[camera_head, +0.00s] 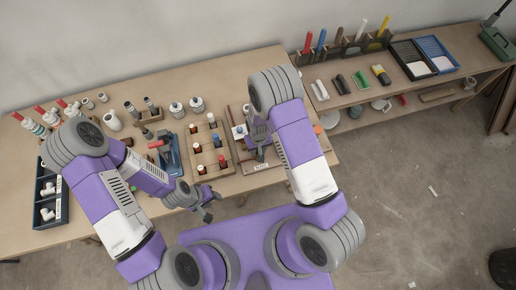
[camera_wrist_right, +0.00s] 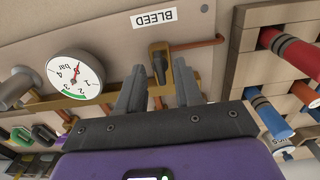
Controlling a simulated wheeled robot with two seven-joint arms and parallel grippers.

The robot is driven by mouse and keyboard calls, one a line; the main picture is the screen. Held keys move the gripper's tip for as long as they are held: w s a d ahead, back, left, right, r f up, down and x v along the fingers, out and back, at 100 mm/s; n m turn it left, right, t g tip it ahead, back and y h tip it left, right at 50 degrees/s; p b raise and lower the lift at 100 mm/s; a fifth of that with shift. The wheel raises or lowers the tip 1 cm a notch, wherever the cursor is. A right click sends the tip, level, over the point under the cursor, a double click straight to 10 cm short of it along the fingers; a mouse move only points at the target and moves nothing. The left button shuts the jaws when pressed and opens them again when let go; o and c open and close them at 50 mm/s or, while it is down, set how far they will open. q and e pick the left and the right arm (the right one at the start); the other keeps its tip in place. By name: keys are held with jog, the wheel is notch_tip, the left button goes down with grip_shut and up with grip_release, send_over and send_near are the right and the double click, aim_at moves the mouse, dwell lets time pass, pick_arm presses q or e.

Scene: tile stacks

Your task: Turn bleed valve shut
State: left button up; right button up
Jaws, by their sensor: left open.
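The bleed valve (camera_wrist_right: 159,66) shows in the right wrist view as a small dark handle on a brass-coloured body, below a white upside-down BLEED label (camera_wrist_right: 168,16). It joins a copper pipe on a board. My right gripper (camera_wrist_right: 161,79) is open, its two grey fingers apart. The handle appears between the fingertips, with gaps at both sides; I cannot tell whether it is within their reach in depth. In the head view my right gripper (camera_head: 259,150) is over the board at the table's right end and hides the valve. My left gripper (camera_head: 208,206) is open and empty near the front edge.
A round pressure gauge (camera_wrist_right: 76,75) sits beside the valve on the pipework. A wooden rack (camera_head: 207,150) with red-topped pieces stands left of the board.

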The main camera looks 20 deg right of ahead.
jog(key=shift+f, duration=0.25)
grip_shut()
